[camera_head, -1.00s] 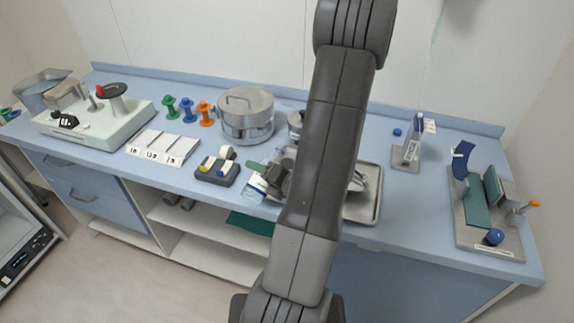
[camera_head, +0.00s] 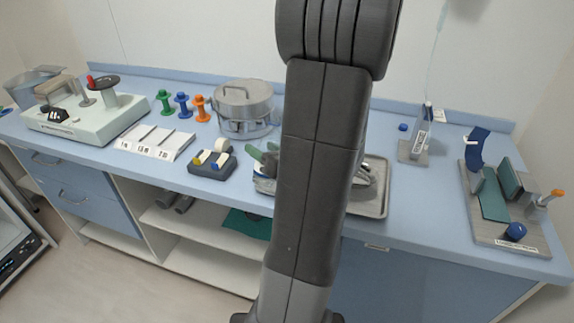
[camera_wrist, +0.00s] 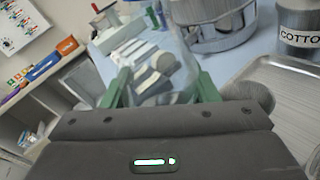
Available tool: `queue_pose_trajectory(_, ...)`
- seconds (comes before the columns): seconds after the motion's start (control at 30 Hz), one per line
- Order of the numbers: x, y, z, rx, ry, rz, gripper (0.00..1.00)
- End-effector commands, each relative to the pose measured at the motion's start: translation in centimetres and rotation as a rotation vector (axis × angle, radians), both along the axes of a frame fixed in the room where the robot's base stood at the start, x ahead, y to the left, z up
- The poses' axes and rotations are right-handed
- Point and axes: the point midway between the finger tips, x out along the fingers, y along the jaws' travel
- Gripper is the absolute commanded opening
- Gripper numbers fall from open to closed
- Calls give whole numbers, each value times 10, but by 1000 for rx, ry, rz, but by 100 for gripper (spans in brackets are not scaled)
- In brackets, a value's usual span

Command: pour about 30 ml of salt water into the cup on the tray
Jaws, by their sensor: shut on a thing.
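My gripper (camera_wrist: 163,88) is shut on a clear bottle (camera_wrist: 158,75), with one green finger on each side of it. In the head view my gripper (camera_head: 264,155) is partly hidden behind my arm, and only a small part of the bottle (camera_head: 264,185) shows near the counter's front edge. The water level in it cannot be made out. The steel tray (camera_head: 376,207) lies just right of my arm, and it fills the right of the wrist view (camera_wrist: 285,72). A grey, rounded cup-like vessel (camera_wrist: 260,96) shows at the tray's near left edge, partly hidden by my gripper.
A round steel drum (camera_head: 243,108) stands behind the bottle, and a COTTON canister (camera_wrist: 298,40) stands behind the tray. A dark block with rolls (camera_head: 212,162) and white cards (camera_head: 155,141) lie left. A bottle on a stand (camera_head: 418,140) is at right.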

Motion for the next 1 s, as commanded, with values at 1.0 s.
queue_pose_trajectory(1.0, 0, -1, 2, -200, -301, 0, 25)
